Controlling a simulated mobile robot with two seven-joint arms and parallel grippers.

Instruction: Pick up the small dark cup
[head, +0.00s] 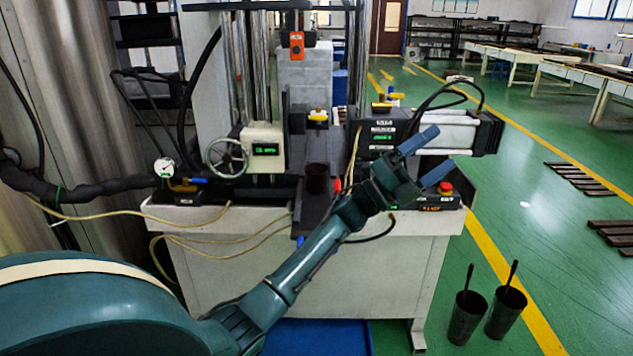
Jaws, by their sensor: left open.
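The small dark cup (317,179) is dark brown and stands upright on the dark central plate of the machine. My left gripper (432,156) is open and empty, with its two blue fingers pointing right. It is to the right of the cup and clearly apart from it, in front of the grey motor unit. My left forearm passes below and to the right of the cup, and the cup's front stays visible. My right gripper is not in view.
The machine's white table (400,228) holds a box with a green display (265,149), a handwheel (226,158), loose hoses and a red button (445,187). Two tall dark containers (466,318) (505,312) with sticks stand on the floor at lower right.

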